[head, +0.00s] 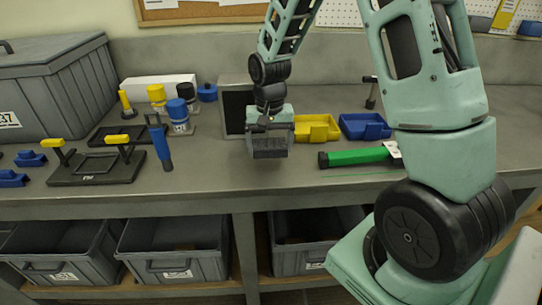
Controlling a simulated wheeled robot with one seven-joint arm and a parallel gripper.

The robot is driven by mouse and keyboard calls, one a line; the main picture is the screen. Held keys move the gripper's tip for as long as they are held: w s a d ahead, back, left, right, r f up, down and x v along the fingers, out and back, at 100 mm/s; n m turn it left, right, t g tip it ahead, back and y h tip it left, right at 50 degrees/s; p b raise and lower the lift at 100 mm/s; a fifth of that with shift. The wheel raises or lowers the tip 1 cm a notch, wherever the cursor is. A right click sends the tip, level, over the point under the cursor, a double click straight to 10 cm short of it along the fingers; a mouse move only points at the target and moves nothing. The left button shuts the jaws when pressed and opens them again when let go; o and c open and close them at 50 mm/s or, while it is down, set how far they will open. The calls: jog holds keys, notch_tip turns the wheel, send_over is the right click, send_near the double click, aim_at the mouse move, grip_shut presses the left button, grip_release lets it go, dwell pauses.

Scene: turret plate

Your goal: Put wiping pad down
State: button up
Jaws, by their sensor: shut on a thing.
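My gripper (268,128) hangs over the middle of the grey workbench (230,195), pointing down. It is shut on a dark grey, ribbed block that looks like the wiping pad (269,148). The pad is below the fingers, near the bench's surface. I cannot tell whether its underside touches the bench. The fingertips are mostly hidden by the gripper body and the pad.
A yellow bin (318,128) and a blue bin (365,126) stand right of the pad, with a green tool (355,157) in front. Left are a blue tool (160,145), a black plate with yellow handles (95,168), and a large grey crate (60,85).

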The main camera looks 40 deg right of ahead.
aim_at(270, 165)
jog(key=shift+w+f, duration=0.1)
jog(key=shift+f, duration=0.3)
notch_tip(270, 165, down, 2)
jog(key=shift+a+f, duration=0.1)
jog(key=shift+f, duration=0.6)
